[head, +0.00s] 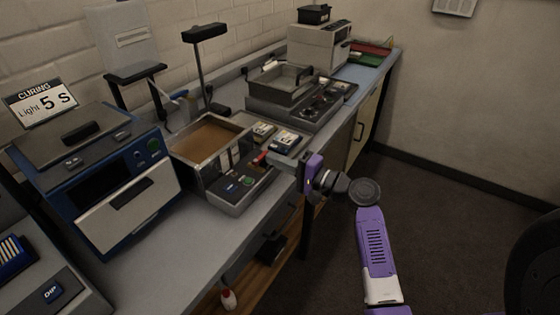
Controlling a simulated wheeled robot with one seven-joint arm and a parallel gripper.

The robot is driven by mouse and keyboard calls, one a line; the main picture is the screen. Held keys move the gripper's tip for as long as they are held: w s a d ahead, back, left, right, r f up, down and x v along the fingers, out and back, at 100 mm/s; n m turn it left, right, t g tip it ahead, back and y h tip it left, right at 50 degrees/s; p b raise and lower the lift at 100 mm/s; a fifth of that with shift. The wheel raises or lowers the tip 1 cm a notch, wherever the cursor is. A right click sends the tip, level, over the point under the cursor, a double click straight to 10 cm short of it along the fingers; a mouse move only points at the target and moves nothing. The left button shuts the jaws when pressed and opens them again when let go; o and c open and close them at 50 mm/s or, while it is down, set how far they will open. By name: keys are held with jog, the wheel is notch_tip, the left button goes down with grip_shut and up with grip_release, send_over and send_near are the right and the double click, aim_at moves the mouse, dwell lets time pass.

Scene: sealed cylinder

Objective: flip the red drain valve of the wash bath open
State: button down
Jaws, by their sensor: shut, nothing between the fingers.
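The wash bath (187,157) appears to be the open grey tank with brown contents, standing on the bench left of the middle. A small red part (260,158), which looks like the drain valve, sits at its right side above the control panel. It is too small to tell how its lever is turned. My gripper (301,172) is at the end of my purple arm, just off the bench's front edge. It is shut and empty, a short way right of the red part and apart from it. Its fingertips are small and hard to make out.
A blue curing unit (100,180) stands left of the bath. The floor right of the bench is clear.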

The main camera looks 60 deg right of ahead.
aim_at(266, 151)
jog(key=shift+w+d+f+n+y+b, duration=0.15)
jog(key=shift+n+y+b, duration=0.2)
jog(key=shift+y+b, duration=0.2)
jog(key=shift+w+d+r+n+y+b, duration=0.1)
jog(key=shift+n+y+b, duration=0.3)
jog(key=shift+y, duration=0.15)
jog(key=y, duration=0.1)
jog(key=n+y+b, duration=0.1)
jog(key=b, duration=0.1)
jog(key=shift+w+d+f+n+g+y, duration=0.1)
jog(key=shift+w+d+n+g+y, duration=0.2)
jog(key=shift+w+n+y, duration=0.1)
jog(key=shift+w+d+n+g+y+b, duration=0.1)
jog(key=shift+w+n+g+y+b, duration=0.25)
jog(key=shift+n+g+y+b, duration=0.6)
jog(key=shift+w+d+r+m+t+p, duration=0.1)
jog(key=shift+w+m+t+p, duration=0.1)
jog(key=shift+w+t, duration=0.15)
jog(key=shift+w+r+m+t+p, duration=0.1)
jog(key=shift+w+t+p, duration=0.1)
jog(key=shift+w, duration=1.15)
